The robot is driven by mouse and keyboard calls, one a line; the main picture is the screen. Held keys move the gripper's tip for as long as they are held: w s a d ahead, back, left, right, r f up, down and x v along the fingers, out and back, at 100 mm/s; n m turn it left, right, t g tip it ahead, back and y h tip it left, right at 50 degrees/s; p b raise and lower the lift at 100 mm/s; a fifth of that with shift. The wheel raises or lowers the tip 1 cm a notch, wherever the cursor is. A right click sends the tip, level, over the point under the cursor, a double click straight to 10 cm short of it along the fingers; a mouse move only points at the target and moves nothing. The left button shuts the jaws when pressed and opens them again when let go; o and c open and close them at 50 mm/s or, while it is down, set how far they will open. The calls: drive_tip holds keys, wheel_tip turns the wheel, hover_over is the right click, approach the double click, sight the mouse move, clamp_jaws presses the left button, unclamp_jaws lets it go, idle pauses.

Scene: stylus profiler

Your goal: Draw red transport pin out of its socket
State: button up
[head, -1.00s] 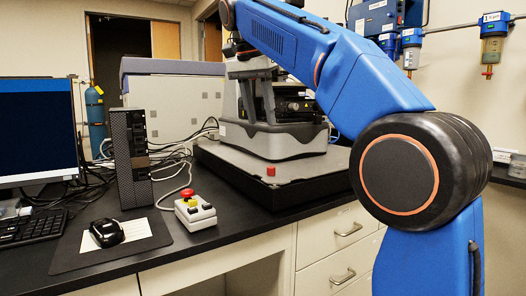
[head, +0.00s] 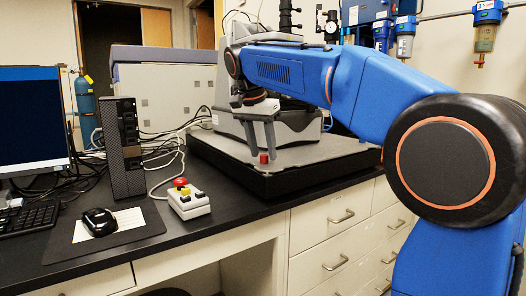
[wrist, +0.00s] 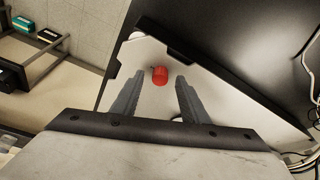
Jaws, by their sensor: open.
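The red transport pin (head: 264,158) shows as a short red cylinder standing on the grey top of the profiler's base plate (head: 300,157), near its front edge. It also shows in the wrist view (wrist: 160,75), beyond the fingertips and roughly between their lines. Its socket and lower part cannot be made out. My gripper (head: 262,154) points down over the plate with two grey fingers, apart and empty. In the wrist view the open fingers (wrist: 159,78) reach toward the pin. The fingertips look close to the pin, but I cannot tell the exact gap.
The profiler's grey body (head: 290,128) stands just behind the pin. A control box with a red button (head: 188,200), a black computer tower (head: 122,147) and a mouse (head: 99,222) stand to the left. The bench front between box and plate is clear.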

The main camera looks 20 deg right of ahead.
sight(263, 155)
drive_tip(key=shift+w+d+f, duration=0.1)
drive_tip(key=shift+f, duration=0.2)
drive_tip(key=shift+c, duration=0.3)
clamp_jaws()
drive_tip(key=c, duration=0.6)
unclamp_jaws()
drive_tip(key=shift+c, duration=0.2)
clamp_jaws()
drive_tip(key=shift+r, duration=0.65)
drive_tip(key=shift+r, duration=2.2)
